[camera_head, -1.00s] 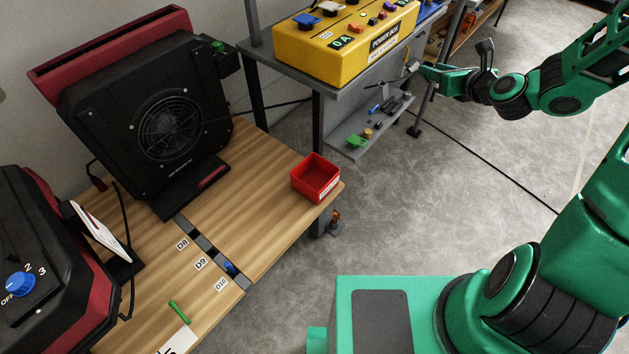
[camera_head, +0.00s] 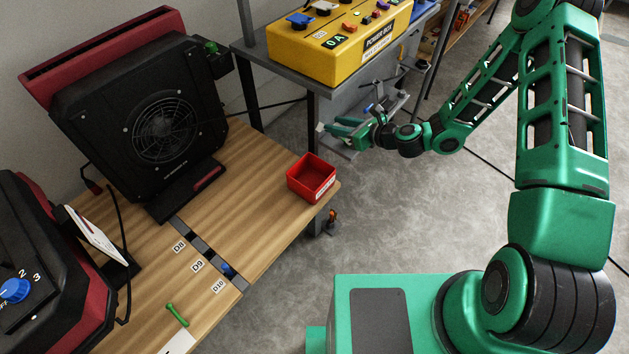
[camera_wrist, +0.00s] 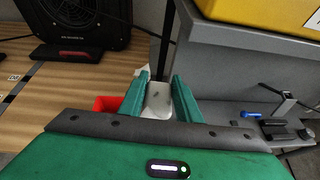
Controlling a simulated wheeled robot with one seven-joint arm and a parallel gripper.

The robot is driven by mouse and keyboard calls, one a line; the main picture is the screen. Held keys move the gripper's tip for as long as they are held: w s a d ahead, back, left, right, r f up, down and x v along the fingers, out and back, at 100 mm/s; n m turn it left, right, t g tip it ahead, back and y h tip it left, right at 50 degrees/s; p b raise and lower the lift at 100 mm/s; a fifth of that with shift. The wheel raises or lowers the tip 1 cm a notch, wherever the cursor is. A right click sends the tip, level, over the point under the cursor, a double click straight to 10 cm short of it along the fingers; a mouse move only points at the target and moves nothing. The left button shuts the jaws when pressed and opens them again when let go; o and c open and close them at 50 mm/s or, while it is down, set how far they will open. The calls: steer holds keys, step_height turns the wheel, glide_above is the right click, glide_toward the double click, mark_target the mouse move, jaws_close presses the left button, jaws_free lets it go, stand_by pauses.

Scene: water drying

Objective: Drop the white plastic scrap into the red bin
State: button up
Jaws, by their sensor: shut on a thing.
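My gripper (camera_head: 335,129) is up in the air to the right of and above the red bin (camera_head: 311,178), in front of the grey shelf. In the wrist view, my gripper (camera_wrist: 160,92) is shut on the white plastic scrap (camera_wrist: 157,102), which sits between the two green fingers. A bit of the scrap (camera_head: 320,127) shows at the fingertips in the head view. The red bin is an open square box near the right corner of the wooden table. In the wrist view the bin (camera_wrist: 106,103) shows in part, left of the fingers, mostly hidden by them.
A black fan heater (camera_head: 150,120) stands on the wooden table (camera_head: 262,178), left of the bin. A yellow power box (camera_head: 350,40) sits on the grey shelf (camera_head: 282,76) behind my gripper. A green object (camera_head: 177,314) lies at the table front. Open floor lies to the right.

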steer(key=s+a+f+n+g, duration=0.1)
steer(key=s+a+f, duration=0.1)
steer(key=a+f, duration=0.2)
steer(key=s+a+f+n+y, duration=0.1)
steer(key=s+a+f, duration=0.1)
steer(key=f, duration=0.8)
steer(key=shift+s+a+f+g, duration=0.15)
steer(key=shift+s+a+g, duration=0.25)
steer(key=shift+a, duration=0.45)
steer(key=o, duration=1.1)
steer(key=shift+d, duration=0.1)
steer(key=v, duration=1)
steer(key=shift+s+d, duration=0.15)
steer(key=shift+d, duration=0.15)
